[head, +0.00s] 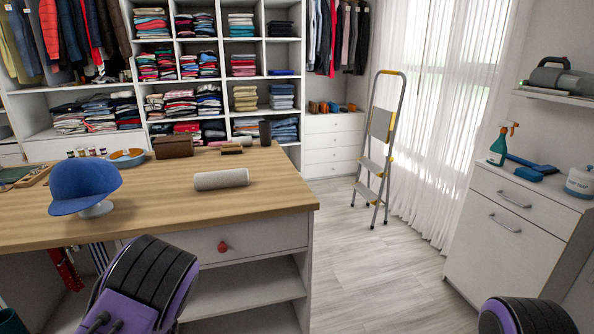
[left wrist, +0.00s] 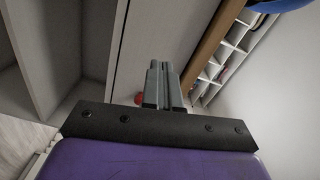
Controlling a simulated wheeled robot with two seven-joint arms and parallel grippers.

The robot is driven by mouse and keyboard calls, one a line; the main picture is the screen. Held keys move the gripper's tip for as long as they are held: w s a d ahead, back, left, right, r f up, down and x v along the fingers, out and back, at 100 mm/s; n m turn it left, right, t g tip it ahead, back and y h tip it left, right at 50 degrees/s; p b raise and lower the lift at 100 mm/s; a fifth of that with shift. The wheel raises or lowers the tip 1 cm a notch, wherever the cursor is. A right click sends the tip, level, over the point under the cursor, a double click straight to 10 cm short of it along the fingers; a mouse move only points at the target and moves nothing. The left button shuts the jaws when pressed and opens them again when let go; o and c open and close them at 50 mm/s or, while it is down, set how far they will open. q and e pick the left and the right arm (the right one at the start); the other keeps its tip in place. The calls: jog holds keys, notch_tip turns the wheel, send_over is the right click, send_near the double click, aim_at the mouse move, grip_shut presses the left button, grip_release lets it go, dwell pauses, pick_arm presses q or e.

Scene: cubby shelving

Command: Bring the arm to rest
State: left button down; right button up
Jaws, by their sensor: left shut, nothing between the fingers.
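My left gripper (left wrist: 164,68) shows in the left wrist view with its two grey fingers together and nothing between them. It is near the front of the wooden-topped counter (head: 270,191), and the red knob (left wrist: 138,98) of a drawer shows just left of the fingers. The same knob (head: 222,247) is on the white drawer front in the head view. In the head view only purple and black parts of my arms show at the bottom, left and right. The fingers of both grippers are out of sight there.
The counter carries a blue cap (head: 84,183) on a stand, a grey roll (head: 221,179), a brown box (head: 173,146) and a bowl (head: 128,157). A stepladder (head: 379,140) stands behind, and a white cabinet (head: 510,235) is at right. The floor (head: 370,270) between is clear.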

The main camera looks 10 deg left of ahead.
pick_arm(q)
jog(key=s+d+f+n+g, duration=0.3)
jog(key=s+f+n+g, duration=0.3)
jog(key=s+f+n, duration=0.6)
jog(key=s+d+f+n+g+h, duration=0.1)
jog(key=s+d+f+n+g, duration=0.2)
jog(key=s, duration=0.7)
jog(key=s+d+f+n+g+h+p, duration=0.1)
jog(key=s+d+f+n+g+h, duration=0.1)
jog(key=s, duration=0.9)
jog(key=d+f+n+g, duration=0.1)
jog(key=d+f+g, duration=0.1)
jog(key=d+f, duration=0.1)
jog(key=shift+s+d, duration=0.3)
jog(key=shift+r, duration=0.1)
